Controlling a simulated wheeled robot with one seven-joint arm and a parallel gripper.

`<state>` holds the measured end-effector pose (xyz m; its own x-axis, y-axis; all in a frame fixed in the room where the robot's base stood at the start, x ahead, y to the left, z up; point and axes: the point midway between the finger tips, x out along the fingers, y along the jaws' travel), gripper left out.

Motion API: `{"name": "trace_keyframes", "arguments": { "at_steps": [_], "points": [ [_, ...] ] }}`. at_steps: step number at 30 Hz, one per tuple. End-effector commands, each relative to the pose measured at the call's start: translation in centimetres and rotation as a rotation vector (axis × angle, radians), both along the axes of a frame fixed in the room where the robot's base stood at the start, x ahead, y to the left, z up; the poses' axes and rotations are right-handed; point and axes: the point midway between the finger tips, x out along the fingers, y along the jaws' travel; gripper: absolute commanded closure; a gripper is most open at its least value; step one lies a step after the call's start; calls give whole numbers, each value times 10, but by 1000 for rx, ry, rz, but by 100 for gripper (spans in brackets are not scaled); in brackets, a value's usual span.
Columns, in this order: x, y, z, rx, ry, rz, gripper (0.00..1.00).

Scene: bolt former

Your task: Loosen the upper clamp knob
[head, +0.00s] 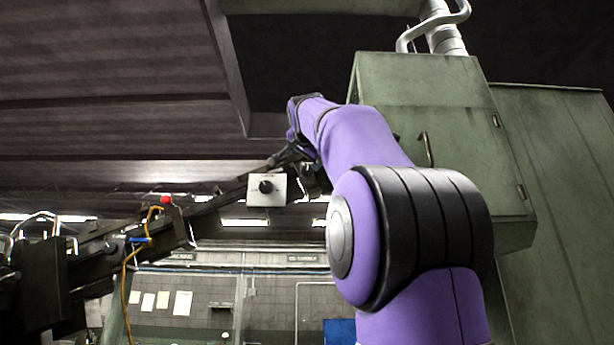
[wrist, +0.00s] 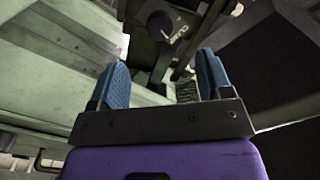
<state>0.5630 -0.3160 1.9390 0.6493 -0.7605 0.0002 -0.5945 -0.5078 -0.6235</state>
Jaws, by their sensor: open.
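My gripper (wrist: 162,72) is open in the wrist view, with its two blue fingers apart. A dark ribbed piece (wrist: 187,91) shows low between the fingers, close to the right one; I cannot tell whether it is the upper clamp knob or whether a finger touches it. Beyond the fingertips is a round black knob (wrist: 160,23) on a labelled grey plate. In the head view a grey box with a black knob (head: 265,186) sits on the sloping rail, left of my purple arm. My gripper is hidden there behind the arm.
The dark sloping rail (head: 98,247) runs up toward my arm and carries a red ball (head: 166,200) and a yellow cable (head: 125,290). A green cabinet (head: 425,95) with a handle stands close behind my arm on the right.

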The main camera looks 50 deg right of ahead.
Motion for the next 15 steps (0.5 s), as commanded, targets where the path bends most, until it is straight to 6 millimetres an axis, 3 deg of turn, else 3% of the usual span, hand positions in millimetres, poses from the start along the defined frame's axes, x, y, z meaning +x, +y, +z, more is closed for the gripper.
{"name": "trace_keyframes", "arguments": {
  "at_steps": [5,15],
  "points": [
    [6,-6,-1,-3,7,0,28],
    [41,-48,-1,-1,5,2,28]
  ]
}}
